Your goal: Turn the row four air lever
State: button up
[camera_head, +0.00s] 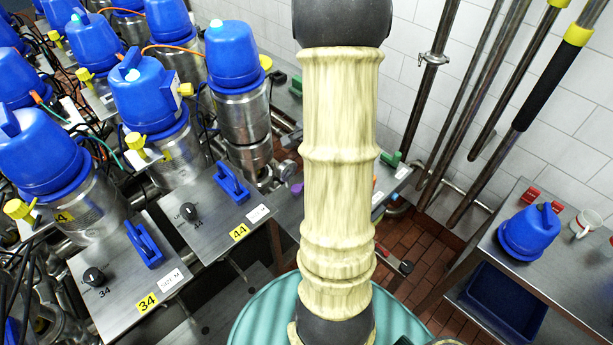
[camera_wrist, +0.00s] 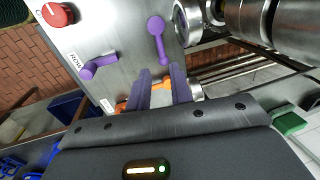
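In the wrist view, my gripper (camera_wrist: 162,82) reaches over a grey metal panel (camera_wrist: 115,35), its two dark fingers apart. An orange lever (camera_wrist: 133,97) lies at the fingertips. Part of it shows between the fingers and part to the left of them; I cannot tell whether they touch it. One purple lever (camera_wrist: 157,38) stands beyond the fingers, and another purple lever (camera_wrist: 98,66) is to the left. A label (camera_wrist: 76,60) starting with "ROW" is only partly readable. I cannot tell which lever is the air one. In the head view, my arm hides the gripper and most of this panel.
A red knob (camera_wrist: 56,14) is at the panel's upper left. Steel pipework (camera_wrist: 187,22) is close beside the fingers, and a green handle (camera_wrist: 289,122) is at right. In the head view, blue-topped kegs (camera_head: 232,55) crowd the left and a steel table (camera_head: 490,245) stands right.

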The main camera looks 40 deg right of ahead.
jog(key=f, duration=0.3)
jog(key=w+f+p, duration=0.1)
jog(key=f, duration=0.3)
jog(key=w+f, duration=0.1)
jog(key=f, duration=0.2)
jog(key=shift+a+f+p, duration=0.1)
jog(key=shift+f+p, duration=0.15)
jog(key=shift+p, duration=0.15)
jog(key=shift+c, duration=0.4)
grip_shut()
